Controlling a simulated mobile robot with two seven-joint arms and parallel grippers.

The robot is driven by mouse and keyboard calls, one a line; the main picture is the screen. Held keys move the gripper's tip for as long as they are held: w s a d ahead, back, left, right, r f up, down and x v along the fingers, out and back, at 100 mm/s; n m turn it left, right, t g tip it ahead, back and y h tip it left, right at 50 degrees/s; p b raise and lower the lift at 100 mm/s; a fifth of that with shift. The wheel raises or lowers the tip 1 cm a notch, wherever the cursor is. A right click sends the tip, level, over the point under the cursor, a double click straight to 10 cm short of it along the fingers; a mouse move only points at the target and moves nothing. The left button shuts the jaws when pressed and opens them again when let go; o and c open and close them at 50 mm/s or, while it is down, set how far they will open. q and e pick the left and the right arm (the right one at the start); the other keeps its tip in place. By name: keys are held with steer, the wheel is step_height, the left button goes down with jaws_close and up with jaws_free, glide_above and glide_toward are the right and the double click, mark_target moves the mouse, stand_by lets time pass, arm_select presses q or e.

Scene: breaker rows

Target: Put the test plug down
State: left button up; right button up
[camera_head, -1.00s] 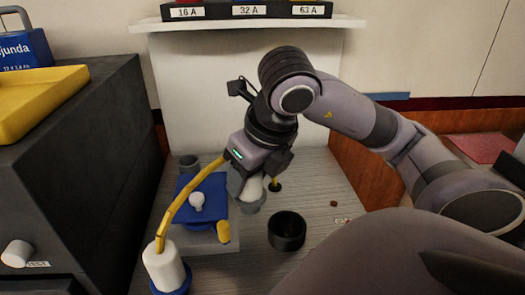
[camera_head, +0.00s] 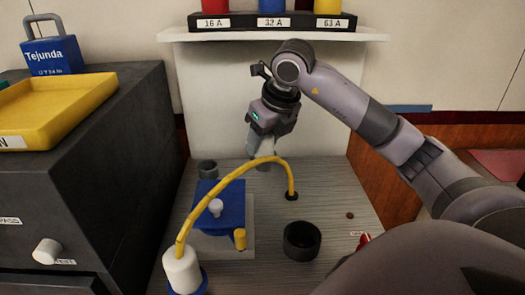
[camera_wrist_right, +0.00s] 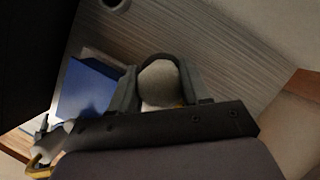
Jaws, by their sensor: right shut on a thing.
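My right gripper (camera_head: 261,147) is shut on the test plug, a pale rounded piece (camera_wrist_right: 160,85) between the fingers in the right wrist view. In the head view it hangs at the back of the grey worktop, behind a yellow cable (camera_head: 213,206), and the plug is mostly hidden by fingers and cable. I cannot tell whether its lower end touches the worktop. The cable runs from a white body with a blue base (camera_head: 182,270) at the front left to a black grommet (camera_head: 291,196). My left gripper is not in view.
A blue block with a white knob (camera_head: 216,208) stands left of centre, a grey cup (camera_head: 207,168) behind it. An open black cup (camera_head: 302,240) stands at the front right. A dark cabinet with a yellow tray (camera_head: 60,110) is at the left. A labelled shelf (camera_head: 275,37) is above.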

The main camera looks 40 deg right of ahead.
steer(key=w+d+f, duration=0.1)
steer(key=f, duration=0.1)
steer(key=w+f, duration=0.1)
steer(key=f, duration=0.1)
steer(key=w+d+f, duration=0.1)
steer(key=f, duration=0.1)
steer(key=shift+w+d+p, duration=0.15)
steer(key=shift+d+p, duration=0.15)
steer(key=shift+d, duration=0.05)
steer(key=shift+w+d+f, duration=0.15)
steer(key=shift+d+f, duration=0.05)
steer(key=shift+f, duration=0.3)
steer(key=shift+f, duration=0.2)
steer(key=o, duration=1.2)
steer(key=shift+c, duration=0.2)
steer(key=shift+r, duration=0.15)
